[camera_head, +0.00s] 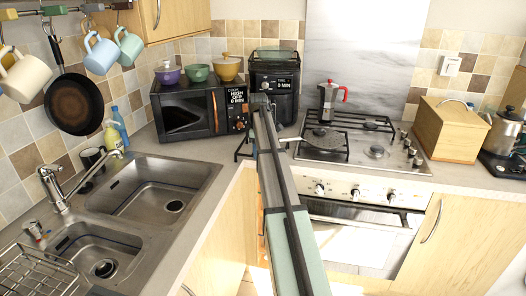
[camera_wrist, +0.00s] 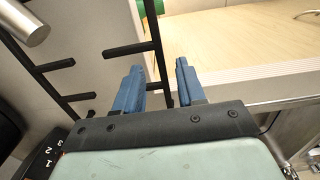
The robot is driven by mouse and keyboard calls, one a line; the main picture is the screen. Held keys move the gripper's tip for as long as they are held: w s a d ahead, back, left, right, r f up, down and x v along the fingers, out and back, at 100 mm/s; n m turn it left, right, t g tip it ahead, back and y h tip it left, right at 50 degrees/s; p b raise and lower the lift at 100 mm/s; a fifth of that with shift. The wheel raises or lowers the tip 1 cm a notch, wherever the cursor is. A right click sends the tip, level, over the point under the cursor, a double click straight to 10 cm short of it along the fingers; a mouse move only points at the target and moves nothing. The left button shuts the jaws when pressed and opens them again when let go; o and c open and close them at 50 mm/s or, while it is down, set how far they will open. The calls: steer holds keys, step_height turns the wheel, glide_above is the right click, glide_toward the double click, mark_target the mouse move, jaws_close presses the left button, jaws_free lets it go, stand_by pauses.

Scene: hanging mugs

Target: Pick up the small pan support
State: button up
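A small black pan support (camera_head: 243,148) shows in the head view just left of my arm, at the left edge of the hob, partly hidden by the arm. In the wrist view its black bars with short prongs (camera_wrist: 152,30) lie over the pale worktop. My gripper (camera_wrist: 158,88) has two blue fingers set apart, with one bar running into the gap between them. No contact between fingers and bar is clear. In the head view the fingers are hidden behind my arm.
A black microwave (camera_head: 200,112) and a dark appliance (camera_head: 275,85) stand behind. A sink (camera_head: 150,190) is at left. A wooden box (camera_head: 448,130) is at right.

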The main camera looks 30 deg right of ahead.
step_height(320, 180, down, 3)
steer(key=shift+s+a+f, duration=0.1)
steer(key=shift+f, duration=0.05)
steer(key=shift+c, duration=0.2)
jaws_close()
stand_by(0.3)
